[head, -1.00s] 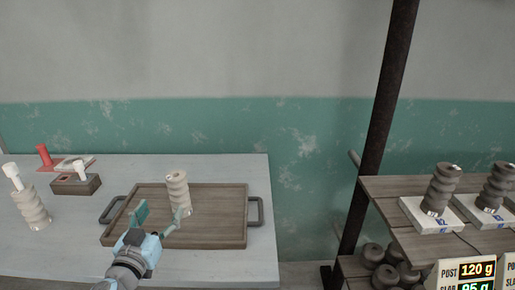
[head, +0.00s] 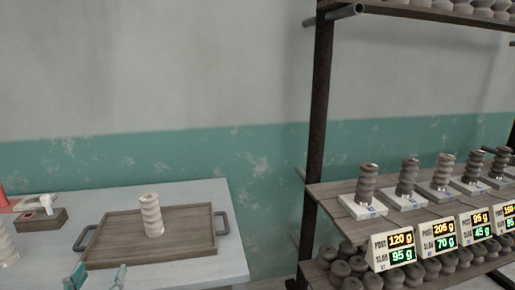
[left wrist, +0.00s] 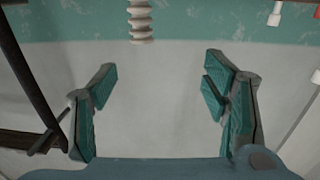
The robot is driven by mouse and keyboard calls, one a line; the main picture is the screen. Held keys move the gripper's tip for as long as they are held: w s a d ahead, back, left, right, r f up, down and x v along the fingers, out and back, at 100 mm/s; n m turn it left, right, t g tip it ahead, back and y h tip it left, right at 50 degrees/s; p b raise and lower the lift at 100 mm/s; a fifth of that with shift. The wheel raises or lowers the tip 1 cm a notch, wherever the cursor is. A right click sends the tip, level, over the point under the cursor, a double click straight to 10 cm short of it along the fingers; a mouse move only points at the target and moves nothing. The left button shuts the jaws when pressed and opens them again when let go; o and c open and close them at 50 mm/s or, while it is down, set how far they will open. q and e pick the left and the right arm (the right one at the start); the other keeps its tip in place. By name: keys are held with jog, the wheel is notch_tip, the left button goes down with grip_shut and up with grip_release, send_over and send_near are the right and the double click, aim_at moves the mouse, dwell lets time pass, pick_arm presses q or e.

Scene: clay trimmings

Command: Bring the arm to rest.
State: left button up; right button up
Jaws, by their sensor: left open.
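My left gripper (head: 98,279) shows at the bottom edge of the head view, just in front of the wooden tray. Only its teal fingertips show there, spread apart. In the left wrist view the gripper (left wrist: 160,78) is open, with nothing between its fingers. A pale ribbed clay post (head: 151,215) stands upright on the tray (head: 185,246), clear of the gripper. A pale ribbed post also shows at the top of the left wrist view (left wrist: 140,18), beyond the fingers. My right gripper is in neither view.
The tray lies on a pale table (head: 238,262). A small wooden block (head: 40,220) and another pale post (head: 5,245) are at the left. A shelf rack (head: 318,130) at the right carries dark ribbed posts, number displays (head: 393,248) and dark lumps below.

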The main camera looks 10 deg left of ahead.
pick_arm(q)
jog(key=s+a+f+g+p, duration=0.2)
jog(key=s+f+g, duration=0.1)
jog(key=f, duration=0.6)
jog(key=s+a+f+g+p, duration=0.1)
jog(key=s+a+f+g, duration=0.15)
jog(key=f, duration=0.75)
jog(key=s+a+f+g+p, duration=0.1)
jog(key=s+f+g+p, duration=0.2)
jog(key=f, duration=0.6)
jog(key=s+d+f+m+g+h+p, duration=0.1)
jog(key=s+d+f+g, duration=0.1)
jog(key=s+d+f, duration=0.4)
jog(key=s+d+f+m+g+h+p, duration=0.1)
jog(key=s+d+f+g, duration=0.2)
jog(key=s, duration=1.1)
jog(key=s+d+f+m+g+h+p, duration=0.1)
jog(key=s+d+f+g, duration=0.1)
jog(key=s+d+f, duration=0.7)
jog(key=shift+s+d+f+h, duration=0.15)
jog(key=shift+s+d+h, duration=0.25)
jog(key=shift+s, duration=0.1)
jog(key=shift+g, duration=0.25)
